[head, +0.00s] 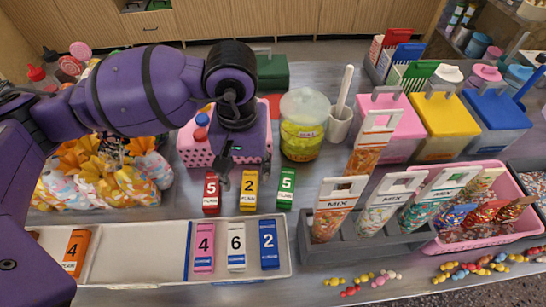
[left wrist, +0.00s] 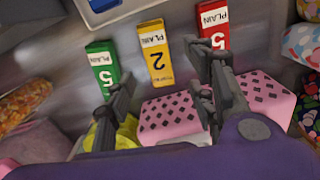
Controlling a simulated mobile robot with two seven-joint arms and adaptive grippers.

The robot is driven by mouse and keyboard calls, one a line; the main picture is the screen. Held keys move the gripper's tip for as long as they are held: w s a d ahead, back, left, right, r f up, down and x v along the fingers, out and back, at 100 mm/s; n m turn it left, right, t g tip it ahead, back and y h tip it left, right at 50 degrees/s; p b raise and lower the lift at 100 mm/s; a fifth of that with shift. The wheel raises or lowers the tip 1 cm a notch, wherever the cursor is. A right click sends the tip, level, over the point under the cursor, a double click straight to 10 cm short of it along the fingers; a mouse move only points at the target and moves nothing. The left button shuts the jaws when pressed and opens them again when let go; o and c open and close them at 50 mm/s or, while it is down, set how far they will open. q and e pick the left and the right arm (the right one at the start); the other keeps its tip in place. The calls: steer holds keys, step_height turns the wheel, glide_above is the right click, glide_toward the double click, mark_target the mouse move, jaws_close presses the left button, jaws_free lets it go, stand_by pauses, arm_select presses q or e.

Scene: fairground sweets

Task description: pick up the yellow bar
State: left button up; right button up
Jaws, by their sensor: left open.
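The yellow bar (head: 248,192), marked 2 and PLAIN, lies on the counter between a red bar (head: 211,193) and a green bar (head: 286,190). In the left wrist view the yellow bar (left wrist: 154,52) is at the upper middle, with the green bar (left wrist: 101,66) to its left and the red bar (left wrist: 213,22) to its right. My left gripper (head: 238,169) is open and empty just behind the yellow bar in the head view. In the left wrist view its two fingers (left wrist: 160,66) stand apart, one on each side of the yellow bar. My right gripper does not show.
A white tray (head: 140,273) in front holds pink, white, blue and orange bars. A pink dotted box (head: 192,152) stands behind the bars, beneath my gripper. A lidded jar (head: 303,135) and a grey rack (head: 375,250) of mix bags stand to the right.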

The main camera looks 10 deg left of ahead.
mark_target(249, 184)
arm_select(q)
step_height(249, 184, down, 4)
steer(key=shift+d+f+p, duration=0.1)
steer(key=shift+p, duration=0.2)
steer(key=shift+f, duration=0.35)
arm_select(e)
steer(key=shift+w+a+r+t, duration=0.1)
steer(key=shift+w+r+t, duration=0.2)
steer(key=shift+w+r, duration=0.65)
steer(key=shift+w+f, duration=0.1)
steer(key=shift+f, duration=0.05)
arm_select(q)
steer(key=shift+w, duration=0.1)
jaws_close()
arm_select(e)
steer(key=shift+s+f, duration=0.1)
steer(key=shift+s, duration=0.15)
arm_select(q)
steer(key=shift+r, duration=0.15)
